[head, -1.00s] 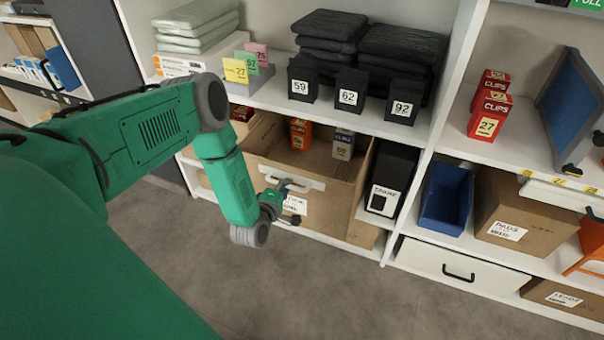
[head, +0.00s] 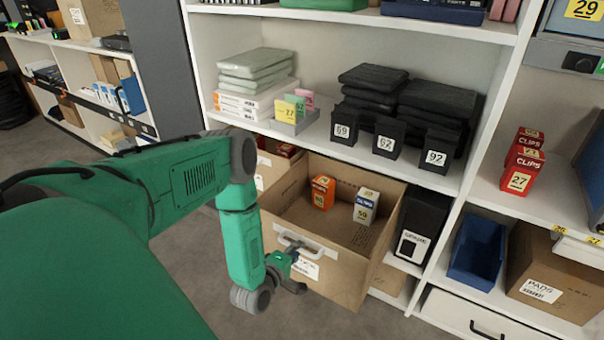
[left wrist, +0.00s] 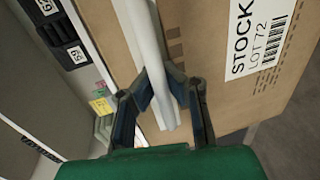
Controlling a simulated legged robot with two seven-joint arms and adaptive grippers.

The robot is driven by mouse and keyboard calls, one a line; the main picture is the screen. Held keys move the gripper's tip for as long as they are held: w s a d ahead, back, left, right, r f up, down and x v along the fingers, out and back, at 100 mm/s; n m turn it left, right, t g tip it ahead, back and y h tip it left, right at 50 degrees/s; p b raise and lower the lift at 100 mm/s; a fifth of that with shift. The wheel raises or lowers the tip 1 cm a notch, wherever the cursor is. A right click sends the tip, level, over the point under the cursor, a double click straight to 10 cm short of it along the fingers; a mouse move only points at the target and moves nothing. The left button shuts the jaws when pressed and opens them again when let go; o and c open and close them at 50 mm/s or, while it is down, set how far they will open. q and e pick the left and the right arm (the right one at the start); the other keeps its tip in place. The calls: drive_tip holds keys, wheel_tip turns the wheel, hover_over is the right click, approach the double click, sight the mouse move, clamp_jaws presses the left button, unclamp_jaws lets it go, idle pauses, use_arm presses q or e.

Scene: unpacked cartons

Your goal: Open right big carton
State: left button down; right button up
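The big brown carton (head: 340,268) juts out from the lower shelf like a drawer, its top open. It has a white handle (head: 308,243) and a "STOCK LOT 72" label on its front. In the left wrist view the handle (left wrist: 143,30) runs between the fingers of my left gripper (left wrist: 163,84), which are closed onto it from both sides. In the head view this gripper (head: 290,250) is at the left part of the handle, in front of the carton. An orange box (head: 322,192) and a white-blue box (head: 366,206) stand inside the carton. My right gripper is out of view.
Another carton (head: 271,163) sits to the left on the same shelf. A black box (head: 421,228) and a blue bin (head: 477,250) stand to the right. Numbered black boxes (head: 387,138) stand on the shelf above. The grey floor (head: 205,255) in front is clear.

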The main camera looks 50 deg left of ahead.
use_arm(q)
drive_tip(key=c, duration=1.6)
unclamp_jaws()
drive_tip(key=shift+a, duration=0.25)
drive_tip(key=shift+o, duration=0.2)
drive_tip(key=shift+a+f, duration=0.15)
drive_tip(key=shift+a, duration=0.05)
drive_tip(key=shift+s+d, duration=0.3)
drive_tip(key=shift+d, duration=0.1)
drive_tip(key=v, duration=1.1)
drive_tip(key=shift+a, duration=0.25)
drive_tip(key=shift+a, duration=0.2)
